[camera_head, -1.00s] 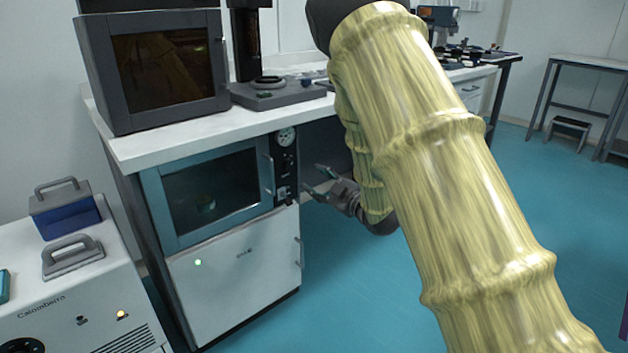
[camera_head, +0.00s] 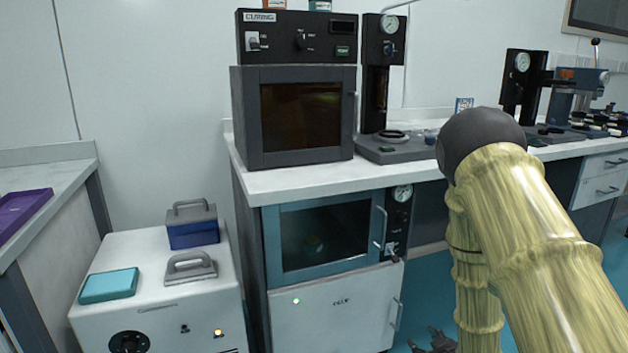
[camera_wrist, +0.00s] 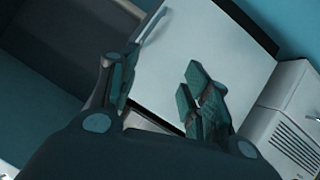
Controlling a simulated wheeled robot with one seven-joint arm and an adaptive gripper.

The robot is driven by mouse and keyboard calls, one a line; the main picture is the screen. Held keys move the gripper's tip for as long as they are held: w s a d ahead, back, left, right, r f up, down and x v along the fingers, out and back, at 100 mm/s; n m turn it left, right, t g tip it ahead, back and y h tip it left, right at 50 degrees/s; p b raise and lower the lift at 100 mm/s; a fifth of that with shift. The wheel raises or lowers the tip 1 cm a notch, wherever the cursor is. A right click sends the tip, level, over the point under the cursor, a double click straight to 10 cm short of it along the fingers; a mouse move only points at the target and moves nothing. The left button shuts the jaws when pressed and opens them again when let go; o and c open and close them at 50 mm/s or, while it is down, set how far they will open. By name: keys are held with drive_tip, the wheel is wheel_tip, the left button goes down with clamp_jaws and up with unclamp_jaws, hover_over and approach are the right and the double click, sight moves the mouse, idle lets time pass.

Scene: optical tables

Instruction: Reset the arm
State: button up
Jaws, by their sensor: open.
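My gripper (camera_head: 432,343) shows at the bottom edge of the head view, low and just right of the white oven cabinet, partly cut off by the frame. In the wrist view my gripper (camera_wrist: 160,78) has its two fingers spread apart with nothing between them. Behind the fingers there is a pale flat panel (camera_wrist: 205,45). My arm, in a ribbed yellowish cover, fills the lower right of the head view and hides part of the floor and bench.
The cabinet with a glass door (camera_head: 325,240) is closed under the white bench (camera_head: 290,182). A curing oven (camera_head: 300,115) stands on the bench. A white machine (camera_head: 160,295) stands at left with a blue box (camera_head: 193,232) and a teal case (camera_head: 109,285) on top.

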drive_tip(key=s+a+f+m+g+h, duration=0.15)
drive_tip(key=s+f+g, duration=0.25)
drive_tip(key=s+f, duration=0.7)
drive_tip(key=s+a+f+m+g, duration=0.2)
drive_tip(key=s+f+g, duration=0.15)
drive_tip(key=s, duration=0.65)
drive_tip(key=s+a+f+m+g, duration=0.2)
drive_tip(key=s+f, duration=0.2)
drive_tip(key=s, duration=0.6)
drive_tip(key=s+a+f+m+g, duration=0.1)
drive_tip(key=s+a+f+g, duration=0.15)
drive_tip(key=s, duration=0.85)
wheel_tip(320, 180, up, 34)
drive_tip(key=w+p, duration=0.1)
drive_tip(key=p, duration=3.3)
drive_tip(key=shift+d+f, duration=0.15)
drive_tip(key=shift+d, duration=0.2)
